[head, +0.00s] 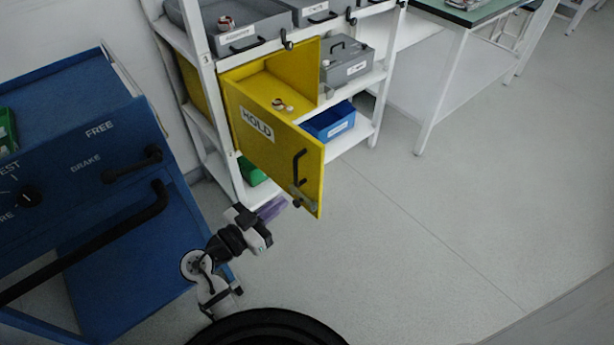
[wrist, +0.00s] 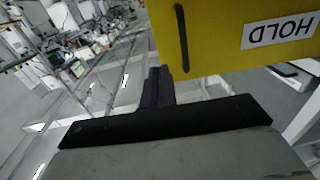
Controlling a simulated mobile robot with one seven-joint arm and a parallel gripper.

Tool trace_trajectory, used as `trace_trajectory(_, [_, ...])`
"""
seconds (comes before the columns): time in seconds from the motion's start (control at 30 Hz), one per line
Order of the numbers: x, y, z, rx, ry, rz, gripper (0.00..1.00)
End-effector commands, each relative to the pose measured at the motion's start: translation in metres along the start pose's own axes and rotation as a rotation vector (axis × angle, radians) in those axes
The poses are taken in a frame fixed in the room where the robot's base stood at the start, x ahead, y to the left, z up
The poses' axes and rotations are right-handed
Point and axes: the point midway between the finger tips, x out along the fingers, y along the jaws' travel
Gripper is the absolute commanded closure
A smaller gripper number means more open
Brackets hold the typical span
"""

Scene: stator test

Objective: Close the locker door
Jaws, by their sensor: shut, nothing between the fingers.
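The yellow locker door (head: 275,142), labelled HOLD, stands open, swung out from the yellow locker (head: 301,72) on the white shelf unit. It has a black bar handle (head: 298,166) and a small grey latch piece (head: 301,197) near its free lower corner. My gripper (head: 277,206) is shut and empty, just left of that lower corner. In the wrist view the shut fingers (wrist: 157,86) point toward the scene beside the door (wrist: 220,40), whose handle (wrist: 182,38) and upside-down label show. I cannot tell whether the fingers touch the door.
A blue cart (head: 120,235) with a black push bar stands close on the left of my arm. The shelf unit (head: 202,70) holds grey boxes, a blue bin (head: 328,122) and a green bin.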

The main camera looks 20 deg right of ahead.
Motion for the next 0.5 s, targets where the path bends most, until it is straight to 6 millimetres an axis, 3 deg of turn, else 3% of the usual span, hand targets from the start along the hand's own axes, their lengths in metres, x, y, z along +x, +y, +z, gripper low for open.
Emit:
trace_trajectory(0.3, [0.068,0.000,-0.004,0.001,-0.002,0.003,1.00])
trace_trajectory(0.5, [0.093,0.000,-0.002,0.001,-0.001,0.000,1.00])
